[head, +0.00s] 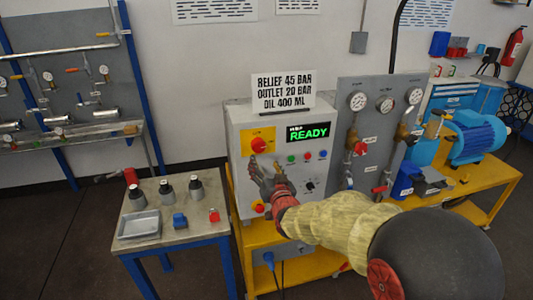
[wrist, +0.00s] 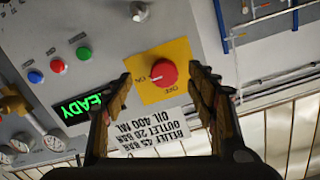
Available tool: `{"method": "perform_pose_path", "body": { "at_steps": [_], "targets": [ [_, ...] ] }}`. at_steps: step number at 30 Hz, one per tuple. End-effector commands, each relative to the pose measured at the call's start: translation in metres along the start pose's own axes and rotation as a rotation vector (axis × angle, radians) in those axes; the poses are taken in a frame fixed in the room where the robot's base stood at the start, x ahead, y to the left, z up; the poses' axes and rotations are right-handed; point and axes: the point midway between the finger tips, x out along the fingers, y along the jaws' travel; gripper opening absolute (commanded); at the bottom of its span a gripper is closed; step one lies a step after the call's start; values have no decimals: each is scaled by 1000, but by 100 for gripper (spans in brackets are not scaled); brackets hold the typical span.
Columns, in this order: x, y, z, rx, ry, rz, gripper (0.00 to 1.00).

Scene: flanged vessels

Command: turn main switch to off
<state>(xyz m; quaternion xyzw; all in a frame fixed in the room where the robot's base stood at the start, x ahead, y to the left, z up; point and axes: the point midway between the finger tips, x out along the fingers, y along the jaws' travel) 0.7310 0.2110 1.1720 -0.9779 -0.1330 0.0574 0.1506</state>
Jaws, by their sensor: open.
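The main switch is a red knob (head: 258,145) on a yellow plate (head: 268,134) at the upper left of the grey control box. It also shows in the wrist view as a red knob (wrist: 163,73) with a pale mark on its left side, on the yellow plate (wrist: 148,94). My gripper (head: 266,172) is in front of the box, just below the knob in the head view. In the wrist view my gripper (wrist: 165,85) is open, with one finger on each side of the knob and visible gaps. I cannot tell its depth from the knob.
The box carries a READY display (head: 308,132), small buttons (head: 307,156), a black dial (head: 310,186) and a lower red knob (head: 258,207). A sign (head: 282,91) stands on top. A gauge panel (head: 370,100) is at right, a small table (head: 150,250) at left.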

Motion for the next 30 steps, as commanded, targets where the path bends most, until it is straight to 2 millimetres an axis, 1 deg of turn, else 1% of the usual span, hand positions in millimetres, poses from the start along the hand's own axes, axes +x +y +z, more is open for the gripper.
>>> {"method": "perform_pose_path", "body": {
  "at_steps": [3, 5, 8, 15, 21, 25, 30],
  "targets": [
    [-1, -4, -15, 21, 61, -19, 57],
    [1, -5, -18, 28, 73, -23, 57],
    [9, -5, -18, 34, 73, -23, 57],
    [44, -6, -20, 33, 72, -23, 57],
    [67, -6, -22, 33, 72, -23, 57],
    [74, -6, -23, 33, 71, -22, 57],
    [76, -7, -24, 33, 70, -22, 57]
  ]
}}
